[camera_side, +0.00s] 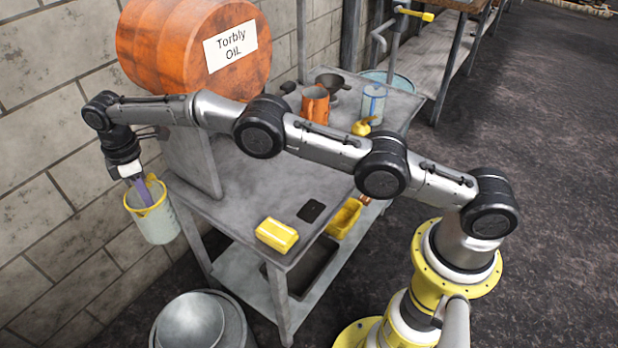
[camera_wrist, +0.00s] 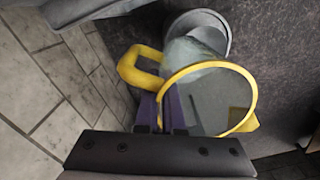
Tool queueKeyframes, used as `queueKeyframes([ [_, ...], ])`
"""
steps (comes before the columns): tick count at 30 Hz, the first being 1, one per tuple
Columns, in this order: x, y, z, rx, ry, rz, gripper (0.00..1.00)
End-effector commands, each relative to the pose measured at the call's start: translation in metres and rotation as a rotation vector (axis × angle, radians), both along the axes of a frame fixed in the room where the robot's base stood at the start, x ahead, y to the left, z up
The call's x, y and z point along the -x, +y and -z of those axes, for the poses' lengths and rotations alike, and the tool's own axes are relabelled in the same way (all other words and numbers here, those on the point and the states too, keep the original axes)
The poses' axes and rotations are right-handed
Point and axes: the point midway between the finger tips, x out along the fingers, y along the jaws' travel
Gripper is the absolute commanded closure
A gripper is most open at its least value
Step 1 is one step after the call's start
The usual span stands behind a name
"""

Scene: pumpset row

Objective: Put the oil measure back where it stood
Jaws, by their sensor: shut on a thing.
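A pale, see-through measure (camera_side: 156,224) with a yellow rim hangs upright, or nearly so, off the left end of the bench, near the block wall. My gripper (camera_side: 147,193), with purple fingers, is shut on its rim side. In the wrist view, the measure (camera_wrist: 212,98) shows its round yellow rim and a yellow handle at the left. There my gripper (camera_wrist: 173,112) lies across the near rim. The measure looks empty, but its bottom is not clear.
The grey bench (camera_side: 240,185) carries an orange jug (camera_side: 315,105), a dark funnel (camera_side: 333,82), a clear blue-marked vessel (camera_side: 374,103), a yellow block (camera_side: 277,235) and a dark pad (camera_side: 311,210). A grey lidded bin (camera_side: 190,322) stands below.

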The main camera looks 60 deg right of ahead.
Motion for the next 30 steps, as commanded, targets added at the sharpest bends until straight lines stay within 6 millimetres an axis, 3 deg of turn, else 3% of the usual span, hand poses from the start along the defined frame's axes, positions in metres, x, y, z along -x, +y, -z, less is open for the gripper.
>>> queueKeyframes([
  [1,0.005,0.0,-0.026,-0.003,-0.007,-0.006,1.0],
  [9,0.047,-0.009,-0.131,-0.003,-0.006,-0.041,1.0],
  [18,0.109,-0.021,-0.223,-0.002,-0.004,-0.077,1.0],
  [23,0.132,-0.046,-0.239,0.001,0.003,-0.027,1.0],
  [30,0.15,-0.108,-0.225,0.0,0.001,0.178,1.0],
])
